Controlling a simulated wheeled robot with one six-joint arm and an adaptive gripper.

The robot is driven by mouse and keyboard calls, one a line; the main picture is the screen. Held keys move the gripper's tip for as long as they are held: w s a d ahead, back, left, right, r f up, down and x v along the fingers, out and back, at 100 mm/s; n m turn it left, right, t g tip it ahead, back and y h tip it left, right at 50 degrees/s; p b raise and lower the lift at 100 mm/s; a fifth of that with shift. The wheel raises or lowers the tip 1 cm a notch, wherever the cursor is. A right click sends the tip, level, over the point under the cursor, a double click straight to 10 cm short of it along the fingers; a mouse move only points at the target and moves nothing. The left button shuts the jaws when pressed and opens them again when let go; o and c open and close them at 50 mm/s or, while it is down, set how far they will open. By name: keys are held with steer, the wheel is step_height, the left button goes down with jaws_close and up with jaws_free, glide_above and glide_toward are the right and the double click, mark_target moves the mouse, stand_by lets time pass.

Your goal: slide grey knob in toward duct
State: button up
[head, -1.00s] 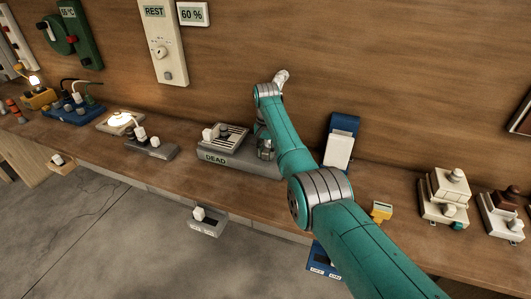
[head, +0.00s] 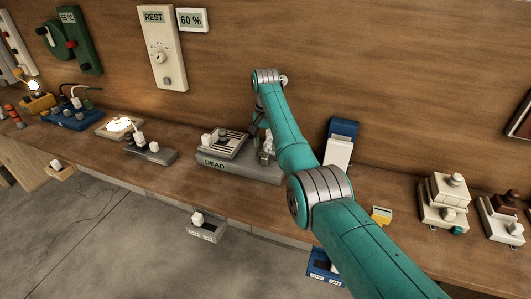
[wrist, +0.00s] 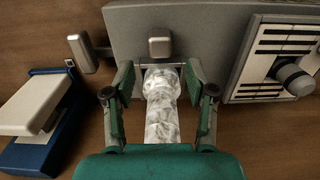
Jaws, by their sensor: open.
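A grey unit marked DEAD (head: 213,164) sits on the bench; its plain grey body (wrist: 215,20) fills the top of the wrist view. In that view a square grey knob (wrist: 160,47) stands on it just beyond my fingertips. Another blocky grey knob (wrist: 79,47) sticks out at its left side; I cannot tell which one is the task's knob. A crinkled silvery duct (wrist: 160,112) runs from the unit between my fingers; it also shows in the head view (head: 267,146). My gripper (wrist: 158,73) is open around the duct, and contact is unclear. The arm partly hides it in the head view.
A grille with a round knob (wrist: 294,77) lies right of my fingers. A blue stand with a white block (wrist: 38,105) is close on the left. The wooden back wall (head: 340,50) rises behind the bench. Other devices stand along the bench to both sides.

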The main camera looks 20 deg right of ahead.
mark_target(266, 155)
step_height(266, 155, up, 6)
steer(key=shift+f, duration=0.1)
stand_by(0.4)
